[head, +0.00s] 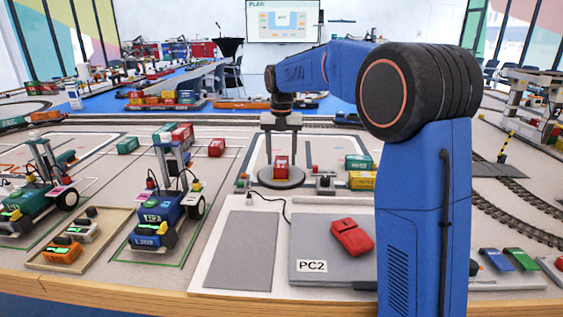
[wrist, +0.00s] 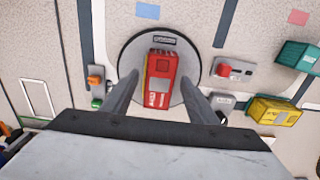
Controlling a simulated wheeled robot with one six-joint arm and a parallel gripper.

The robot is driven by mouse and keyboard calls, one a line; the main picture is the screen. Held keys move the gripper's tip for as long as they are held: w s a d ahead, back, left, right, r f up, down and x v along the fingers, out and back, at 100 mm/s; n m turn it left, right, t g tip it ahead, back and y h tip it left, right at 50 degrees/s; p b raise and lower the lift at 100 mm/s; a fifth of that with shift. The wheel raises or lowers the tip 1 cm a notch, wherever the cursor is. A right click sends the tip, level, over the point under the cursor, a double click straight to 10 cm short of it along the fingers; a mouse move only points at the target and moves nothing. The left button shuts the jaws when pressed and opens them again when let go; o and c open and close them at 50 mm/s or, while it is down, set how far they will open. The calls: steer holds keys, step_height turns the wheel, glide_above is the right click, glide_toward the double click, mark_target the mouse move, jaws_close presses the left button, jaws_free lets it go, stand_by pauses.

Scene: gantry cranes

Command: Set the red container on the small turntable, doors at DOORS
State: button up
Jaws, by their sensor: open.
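The red container (wrist: 160,82) is on the grey round turntable (wrist: 133,60), lengthwise, with its far end close to the dark label plate (wrist: 165,41) at the rim. The plate's lettering is too small to read surely. I cannot tell which end carries the doors. In the head view the container (head: 281,163) appears to sit on the turntable (head: 281,181). My gripper (wrist: 160,80) is open, with one finger on each side of the container and gaps to both. It also shows in the head view (head: 281,140), above the container.
Right of the turntable are a red-button box (wrist: 234,71), a yellow container (wrist: 274,110) and a green one (wrist: 298,57). A small box with an orange top (wrist: 95,80) stands left. A red device (head: 351,237) lies on the PC2 pad (head: 310,240).

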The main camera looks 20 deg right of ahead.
mark_target(282, 161)
step_height(282, 161, up, 10)
stand_by(0.4)
